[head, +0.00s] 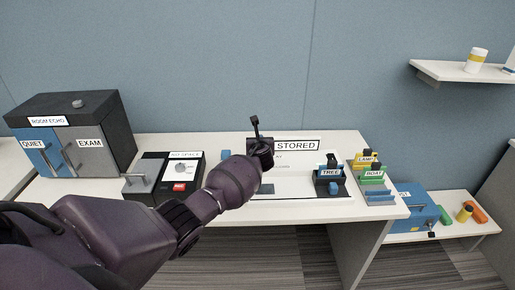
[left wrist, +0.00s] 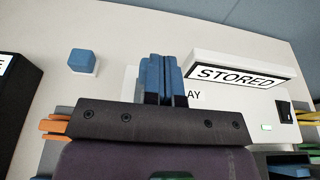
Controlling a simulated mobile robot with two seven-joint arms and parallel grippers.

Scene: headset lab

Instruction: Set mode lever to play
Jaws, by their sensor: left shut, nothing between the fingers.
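The white mode panel (head: 300,187) lies on the table, with a raised STORED sign (head: 297,145) along its back edge. The sign also shows in the left wrist view (left wrist: 236,77), with the letters "AY" of a partly covered label below it. My left gripper (left wrist: 160,62) is shut and empty, its blue fingers over the panel just left of those letters and of the sign. In the head view my arm's end covers the panel's left part. I cannot make out the mode lever for certain. My right gripper is not in view.
A black box with a red button (head: 179,187) stands left of the panel. A TREE block (head: 329,173) and LAMP and BOAT blocks (head: 373,177) stand right. A ROOM ECHO cabinet (head: 108,125) stands far left.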

